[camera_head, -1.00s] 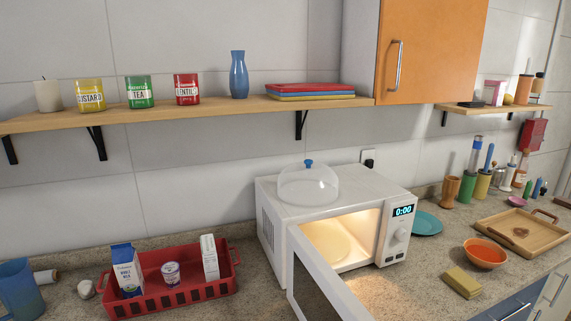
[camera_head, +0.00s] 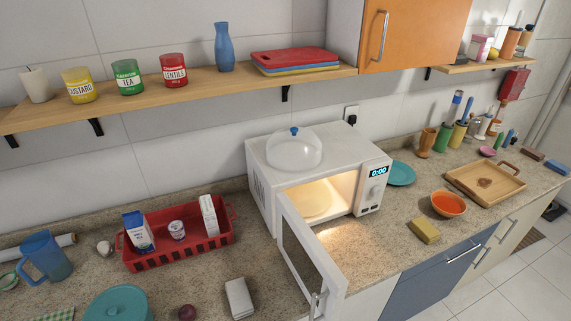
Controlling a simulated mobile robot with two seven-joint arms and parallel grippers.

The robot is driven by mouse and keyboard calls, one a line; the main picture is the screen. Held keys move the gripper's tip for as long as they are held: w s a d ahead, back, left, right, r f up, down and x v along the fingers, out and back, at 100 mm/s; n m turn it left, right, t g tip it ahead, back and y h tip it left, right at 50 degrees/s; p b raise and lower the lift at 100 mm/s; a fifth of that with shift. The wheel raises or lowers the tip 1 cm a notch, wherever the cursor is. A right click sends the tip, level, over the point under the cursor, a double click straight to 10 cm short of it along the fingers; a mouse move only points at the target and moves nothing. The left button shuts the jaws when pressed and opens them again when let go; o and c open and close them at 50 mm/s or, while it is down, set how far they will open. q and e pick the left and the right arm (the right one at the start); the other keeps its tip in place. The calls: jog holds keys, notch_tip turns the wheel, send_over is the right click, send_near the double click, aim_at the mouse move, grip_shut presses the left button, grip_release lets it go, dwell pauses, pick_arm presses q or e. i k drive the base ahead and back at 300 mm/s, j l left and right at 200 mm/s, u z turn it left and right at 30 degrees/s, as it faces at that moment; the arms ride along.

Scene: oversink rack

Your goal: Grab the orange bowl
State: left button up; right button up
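The orange bowl (camera_head: 449,204) sits upright on the speckled counter at the right, between the yellow sponge (camera_head: 425,230) and the wooden tray (camera_head: 487,182). Its inside looks bright orange and nothing covers it. Neither of my grippers shows in the head view, so their place relative to the bowl cannot be told.
A white microwave (camera_head: 262,159) stands left of the bowl, its door (camera_head: 310,253) swung open over the counter's front. A teal plate (camera_head: 401,173) lies behind the bowl. A red basket (camera_head: 181,254) with cartons stands at the left.

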aim_at(447, 205)
jog(key=z, duration=1.25)
jog(key=i+l+u, duration=0.4)
jog(key=i, duration=0.3)
jog(key=i+l+u, duration=0.45)
jog(key=i+l, duration=0.15)
jog(key=i+l+u, duration=0.4)
jog(key=l, duration=0.5)
jog(key=i, duration=0.1)
